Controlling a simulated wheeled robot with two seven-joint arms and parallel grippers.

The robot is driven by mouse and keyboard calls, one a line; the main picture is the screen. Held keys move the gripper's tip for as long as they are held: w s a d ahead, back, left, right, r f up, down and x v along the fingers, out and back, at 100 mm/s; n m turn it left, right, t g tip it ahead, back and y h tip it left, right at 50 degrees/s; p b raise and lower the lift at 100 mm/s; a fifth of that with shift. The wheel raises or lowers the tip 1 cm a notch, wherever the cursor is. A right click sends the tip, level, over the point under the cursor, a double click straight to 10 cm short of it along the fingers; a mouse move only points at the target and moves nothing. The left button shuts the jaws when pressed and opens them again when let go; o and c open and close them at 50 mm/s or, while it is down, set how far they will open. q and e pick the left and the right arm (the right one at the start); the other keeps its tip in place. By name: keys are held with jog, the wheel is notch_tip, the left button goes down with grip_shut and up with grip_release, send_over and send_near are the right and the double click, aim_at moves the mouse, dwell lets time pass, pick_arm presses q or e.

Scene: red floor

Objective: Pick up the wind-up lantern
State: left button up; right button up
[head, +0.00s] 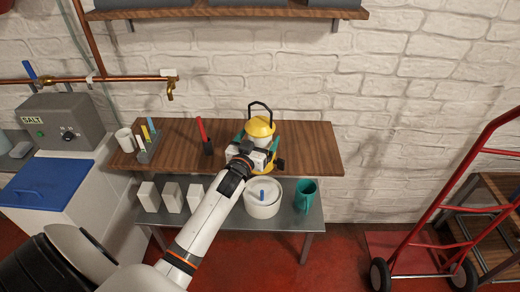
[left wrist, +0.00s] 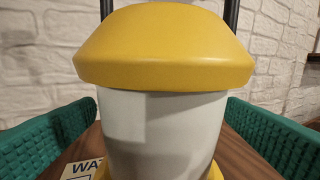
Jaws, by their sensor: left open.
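The wind-up lantern (head: 261,126) has a yellow domed cap, a pale body, a yellow base and a black loop handle. It stands upright on the wooden upper shelf (head: 310,150). My left gripper (head: 256,143) is at the lantern's front, hiding part of its body. In the left wrist view the lantern (left wrist: 160,45) fills the middle, with a green ridged finger pad of my left gripper (left wrist: 157,125) on each side. The jaws are open around the pale body, and gaps show between pads and body. My right gripper is out of view.
A red-handled tool (head: 204,135), a pen holder (head: 150,147) and a white mug (head: 124,140) stand left on the shelf. Below are a white pot (head: 263,205), a teal mug (head: 306,195) and several white blocks. A red hand truck (head: 445,215) stands right.

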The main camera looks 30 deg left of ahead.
pick_arm(q)
jog(key=shift+x, duration=0.8)
jog(key=c, duration=2)
jog(key=shift+r, duration=0.15)
grip_shut()
